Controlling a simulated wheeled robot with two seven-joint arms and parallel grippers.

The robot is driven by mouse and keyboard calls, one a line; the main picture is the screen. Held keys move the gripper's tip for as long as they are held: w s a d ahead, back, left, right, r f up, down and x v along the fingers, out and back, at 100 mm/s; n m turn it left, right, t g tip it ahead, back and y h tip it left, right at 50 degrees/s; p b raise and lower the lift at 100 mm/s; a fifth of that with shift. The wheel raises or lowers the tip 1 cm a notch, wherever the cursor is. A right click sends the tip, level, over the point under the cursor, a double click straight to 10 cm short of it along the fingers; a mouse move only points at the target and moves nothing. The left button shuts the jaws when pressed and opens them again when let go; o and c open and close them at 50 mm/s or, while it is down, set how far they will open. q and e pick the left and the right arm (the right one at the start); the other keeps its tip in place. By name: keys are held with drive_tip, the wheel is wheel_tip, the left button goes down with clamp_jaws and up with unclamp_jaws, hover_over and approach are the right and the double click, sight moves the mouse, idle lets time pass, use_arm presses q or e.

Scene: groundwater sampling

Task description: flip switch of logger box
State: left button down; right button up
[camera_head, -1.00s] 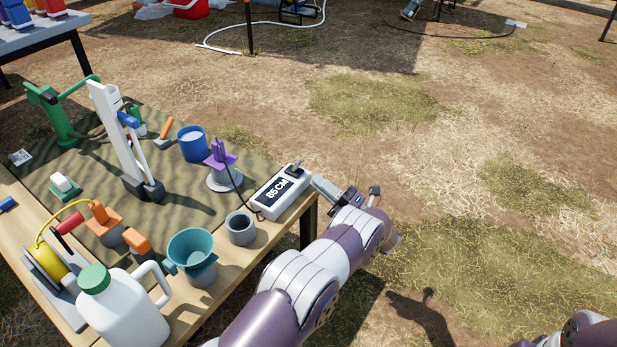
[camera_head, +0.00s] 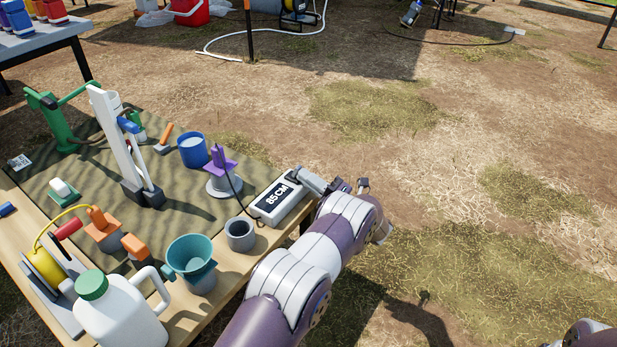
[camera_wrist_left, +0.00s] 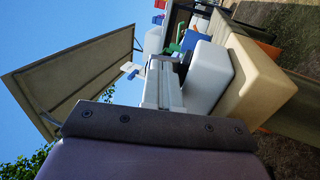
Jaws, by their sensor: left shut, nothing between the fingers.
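The logger box (camera_head: 281,199) is a white box with a dark "85 CM" display, lying on the right edge of the wooden table. My left gripper (camera_head: 301,177) is shut and empty at the far right end of the box, where the switch was visible earlier. The gripper now hides the switch, so its position cannot be told. In the left wrist view the shut gripper (camera_wrist_left: 160,82) is beside the white logger box (camera_wrist_left: 208,76); whether they touch is unclear. My right gripper is out of view.
A grey cup (camera_head: 240,235), a purple holder on a white base (camera_head: 224,187) with a dark cable, and a blue container (camera_head: 193,151) stand near the box. A teal funnel (camera_head: 190,258) and white jug (camera_head: 118,315) are closer. Ground right of the table is open.

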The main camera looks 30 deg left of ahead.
sight(298, 167)
use_arm(q)
drive_tip(key=shift+r+h+p, duration=0.4)
drive_tip(key=shift+h+p, duration=0.4)
drive_tip(key=shift+p, duration=0.05)
drive_tip(key=shift+a+p, duration=0.1)
drive_tip(key=shift+p, duration=0.25)
drive_tip(key=r+h+p, duration=0.1)
drive_tip(key=h+p, duration=0.1)
drive_tip(key=p, duration=0.1)
drive_tip(key=a+r+h+p, duration=0.1)
drive_tip(key=p, duration=0.2)
drive_tip(key=shift+h, duration=0.4)
drive_tip(key=shift+f, duration=0.4)
drive_tip(key=shift+w, duration=0.1)
